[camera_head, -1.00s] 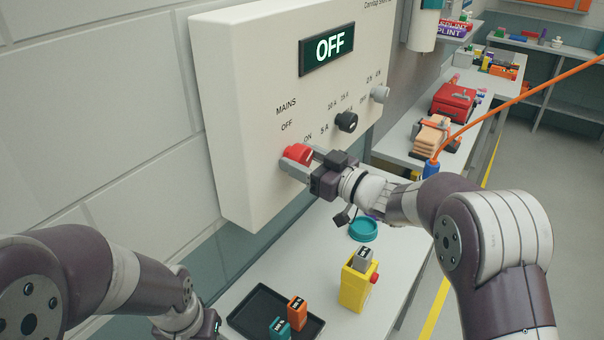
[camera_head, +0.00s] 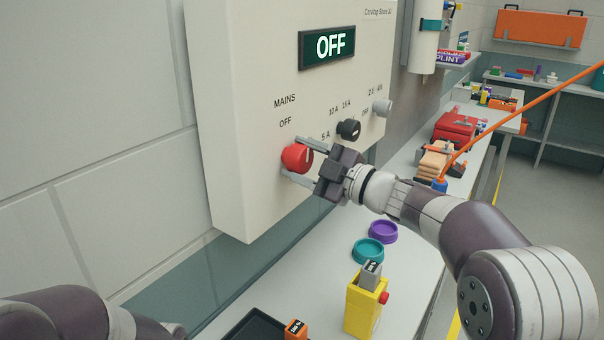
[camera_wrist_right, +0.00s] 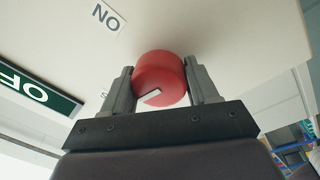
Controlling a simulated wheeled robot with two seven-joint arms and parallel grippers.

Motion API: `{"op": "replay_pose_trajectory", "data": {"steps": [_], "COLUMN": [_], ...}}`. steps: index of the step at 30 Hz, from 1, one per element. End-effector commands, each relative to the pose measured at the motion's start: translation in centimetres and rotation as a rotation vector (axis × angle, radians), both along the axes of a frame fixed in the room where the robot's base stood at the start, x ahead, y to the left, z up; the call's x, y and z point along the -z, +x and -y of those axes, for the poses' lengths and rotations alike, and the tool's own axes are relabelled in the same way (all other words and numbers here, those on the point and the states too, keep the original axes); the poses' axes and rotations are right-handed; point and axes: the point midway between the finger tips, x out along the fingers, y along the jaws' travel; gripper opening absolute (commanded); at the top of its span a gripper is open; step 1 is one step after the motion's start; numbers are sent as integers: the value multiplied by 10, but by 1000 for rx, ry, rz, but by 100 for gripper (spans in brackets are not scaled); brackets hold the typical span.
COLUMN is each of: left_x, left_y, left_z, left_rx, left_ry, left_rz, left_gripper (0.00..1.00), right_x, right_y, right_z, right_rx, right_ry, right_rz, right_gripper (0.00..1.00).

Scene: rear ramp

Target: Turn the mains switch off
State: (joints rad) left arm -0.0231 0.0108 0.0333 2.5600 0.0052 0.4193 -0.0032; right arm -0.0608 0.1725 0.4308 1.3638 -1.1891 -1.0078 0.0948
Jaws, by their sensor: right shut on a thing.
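The mains switch (camera_head: 294,157) is a round red knob on the white panel (camera_head: 240,60), below the labels MAINS and OFF. My right gripper (camera_head: 299,159) is shut on it, with one finger above and one below in the head view. In the right wrist view the red knob (camera_wrist_right: 158,75) sits between both fingers, and a pale mark shows on its face. The ON label is hidden by the gripper in the head view but shows in the wrist view. The lit display (camera_head: 326,46) reads OFF. My left gripper is out of view.
A black knob (camera_head: 348,130) and a grey knob (camera_head: 382,108) lie to the right on the panel. Below stand a yellow box (camera_head: 362,309), teal dish (camera_head: 368,251), purple dish (camera_head: 383,232) and dark tray (camera_head: 254,326). An orange cable (camera_head: 520,103) crosses at the right.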

Motion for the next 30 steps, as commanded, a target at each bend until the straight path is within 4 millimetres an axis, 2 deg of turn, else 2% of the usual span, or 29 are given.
{"op": "replay_pose_trajectory", "data": {"steps": [1, 9, 28, 29, 30], "left_x": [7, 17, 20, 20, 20], "left_y": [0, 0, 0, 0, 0], "left_z": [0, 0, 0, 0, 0], "left_rx": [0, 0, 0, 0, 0], "left_ry": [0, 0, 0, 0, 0], "left_rz": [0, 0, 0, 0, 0], "left_gripper": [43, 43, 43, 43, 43], "right_x": [4, 2, 0, 0, 0], "right_y": [0, 1, 0, 1, 0], "right_z": [0, 0, 0, 0, 0], "right_rx": [2, 1, 2, 2, 1], "right_ry": [-16, -77, -99, -99, -98], "right_rz": [22, 115, 147, 147, 148], "right_gripper": [29, 29, 29, 69, 82]}}
